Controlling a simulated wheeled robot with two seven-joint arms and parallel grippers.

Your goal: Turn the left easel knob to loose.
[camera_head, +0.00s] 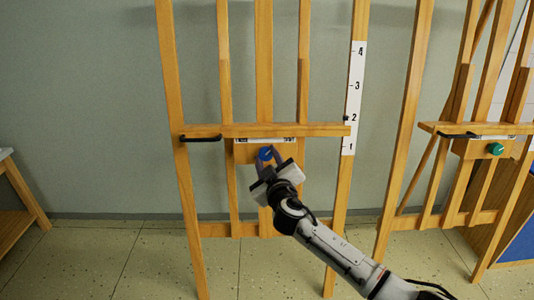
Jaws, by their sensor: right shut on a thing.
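The left wooden easel (176,95) stands upright in the middle of the head view. Its blue knob (265,153) sits on a wooden block (243,153) under the crossbar. My right gripper (271,164) reaches up from the lower right, and its fingers are shut on the blue knob. The fingers hide part of the knob, and I cannot read the knob's marking clearly. My left gripper is not in view.
A second easel (416,75) with a green knob (495,149) stands at the right. A white scale (355,95) runs up the left easel's right post. Black handles (202,139) stick out at the crossbars. A wooden table (22,190) is at the far left.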

